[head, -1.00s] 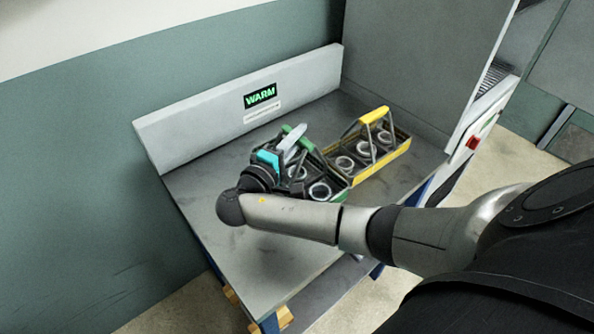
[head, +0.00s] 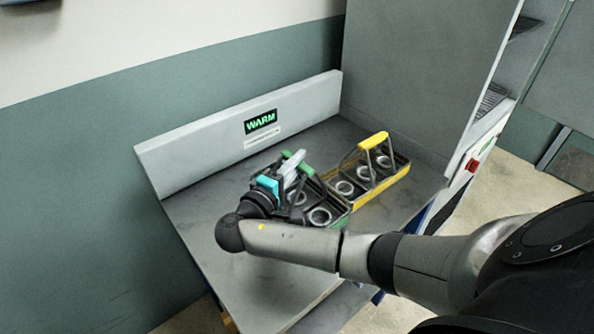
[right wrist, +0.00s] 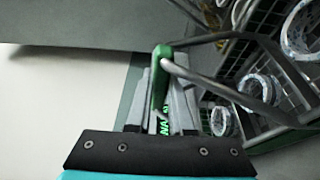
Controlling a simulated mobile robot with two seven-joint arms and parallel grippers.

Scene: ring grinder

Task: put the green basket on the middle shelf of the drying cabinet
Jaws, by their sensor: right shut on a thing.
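The green basket (head: 338,221) is a dark mesh carrier with a green handle (head: 298,163) and metal rings inside. It is on the grey bench, partly hidden behind my right arm. My right gripper (head: 292,168) is shut on the green handle, which shows upright between the fingers in the right wrist view (right wrist: 160,80). I cannot tell whether the basket's base touches the bench. The drying cabinet (head: 430,85) is at the right, seen mostly as a tall grey side panel. Wire shelves (head: 491,99) show in its narrow visible opening. My left gripper is not in view.
A yellow basket (head: 399,165) with rings stands close beside the green one, on its right. The bench (head: 225,195) has a raised back panel (head: 180,160) with a green WARM sign (head: 260,122). Bench surface left of the baskets is clear. A red switch (head: 472,165) is on the cabinet's edge.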

